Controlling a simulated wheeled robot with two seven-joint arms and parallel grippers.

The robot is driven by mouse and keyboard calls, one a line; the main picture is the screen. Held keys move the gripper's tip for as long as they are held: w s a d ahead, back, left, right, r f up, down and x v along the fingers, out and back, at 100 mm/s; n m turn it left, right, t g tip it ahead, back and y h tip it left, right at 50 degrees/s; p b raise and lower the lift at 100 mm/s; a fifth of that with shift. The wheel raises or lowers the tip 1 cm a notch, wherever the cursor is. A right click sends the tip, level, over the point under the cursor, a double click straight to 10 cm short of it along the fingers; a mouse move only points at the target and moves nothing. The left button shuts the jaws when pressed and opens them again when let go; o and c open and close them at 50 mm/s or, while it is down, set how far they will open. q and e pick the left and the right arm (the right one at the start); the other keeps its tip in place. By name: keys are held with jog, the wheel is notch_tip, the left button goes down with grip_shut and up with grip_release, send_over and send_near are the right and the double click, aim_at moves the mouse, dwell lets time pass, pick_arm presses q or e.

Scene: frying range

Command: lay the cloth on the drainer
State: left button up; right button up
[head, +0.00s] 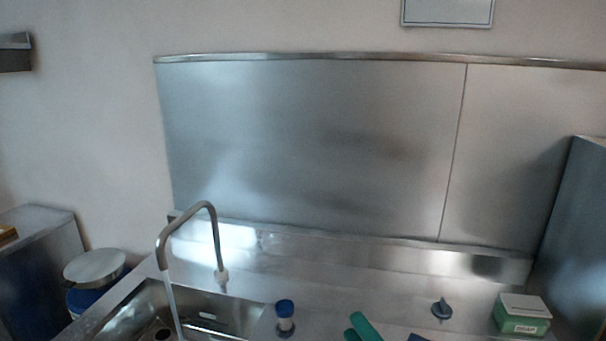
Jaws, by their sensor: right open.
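No separate drainer is clear to me. My left gripper is not in view.
A curved tap (190,222) rises over the sink. A blue-capped container (285,316) stands right of the basin. A grey knob (442,309) and a green and white box (522,315) are at the right. The steel counter (370,275) is clear towards the wall.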

jog(key=d+f+m+g+h, duration=0.1)
jog(key=d+f+m+h, duration=0.7)
jog(key=m, duration=0.4)
jog(key=s+d+f+m+g+h, duration=0.4)
jog(key=s+f+m+g, duration=0.4)
jog(key=f, duration=0.4)
jog(key=s+f+m+g+y, duration=0.1)
jog(key=s+f+m+g, duration=0.35)
jog(key=s, duration=0.75)
notch_tip(320, 180, down, 29)
jog(key=n+g+b, duration=0.1)
jog(key=g+b, duration=0.2)
jog(key=s+d+f+b, duration=0.2)
jog(key=s+f, duration=1.5)
jog(key=f, duration=0.3)
jog(key=shift+s+d+g+b, duration=0.25)
jog(key=shift+d+g+b, duration=0.1)
jog(key=shift+g, duration=0.1)
